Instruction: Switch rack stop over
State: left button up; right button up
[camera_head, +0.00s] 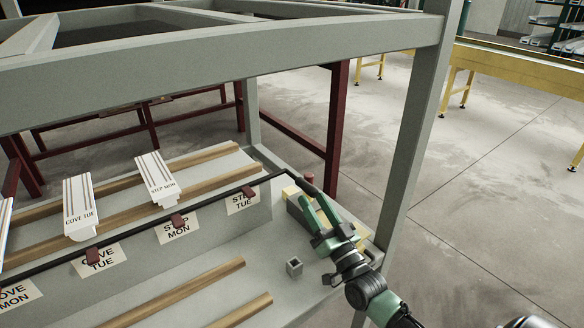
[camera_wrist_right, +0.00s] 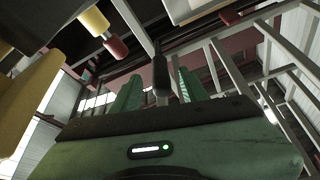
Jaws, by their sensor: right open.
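The rack stop appears to be the long black bar (camera_head: 140,223) running along the front of the rack shelf. Its right end bends toward me and ends in a thick black grip (camera_head: 309,188). My right gripper (camera_head: 317,208) is open at this grip. In the right wrist view, the black grip (camera_wrist_right: 160,76) shows between the two green fingers, with gaps on both sides; I cannot tell whether it lies fully within the jaws. Dark red tabs (camera_head: 178,220) sit along the bar at the labels. My left gripper is not in view.
White boards marked COVE TUE (camera_head: 80,210) and STEP MON (camera_head: 157,178) lie on wooden rails behind the bar. The STEP TUE label (camera_head: 242,202) has no board behind it. A yellow-and-grey block (camera_head: 292,193) and red knob (camera_head: 308,178) are close to my gripper. A grey post (camera_head: 412,130) stands right.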

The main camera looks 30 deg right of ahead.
aim_at(301, 178)
jog(key=p+x, duration=0.2)
jog(key=x, duration=0.5)
jog(key=shift+r, duration=0.15)
jog(key=shift+w+r, duration=0.1)
jog(key=shift+w, duration=0.4)
grip_shut()
dwell(0.9)
